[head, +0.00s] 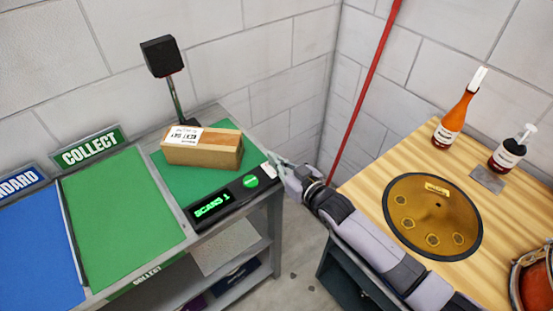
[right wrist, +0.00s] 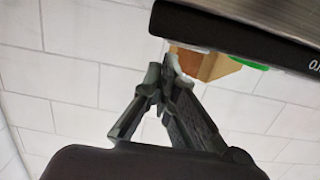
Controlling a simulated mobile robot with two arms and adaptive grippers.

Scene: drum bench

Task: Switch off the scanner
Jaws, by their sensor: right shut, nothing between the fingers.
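The scanner has a black head (head: 162,56) on a thin post at the back of the grey bench. Its black console (head: 225,199) lies along the front edge, with a lit green display reading "SCANS 1" and a round green button (head: 250,181). A small white part (head: 268,170) sits at the console's right end. My right gripper (head: 277,166) is shut and empty, with its fingertips close to that white part; contact cannot be told. In the right wrist view the shut fingertips (right wrist: 168,70) are near the dark console (right wrist: 240,38). My left gripper is not in view.
A cardboard parcel with a white label (head: 203,150) lies on the green scanning mat (head: 185,181). A green COLLECT mat (head: 122,212) and a blue mat (head: 38,247) are to the left. A wooden table (head: 520,215) at right holds a bronze drum (head: 430,232) and two bottles.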

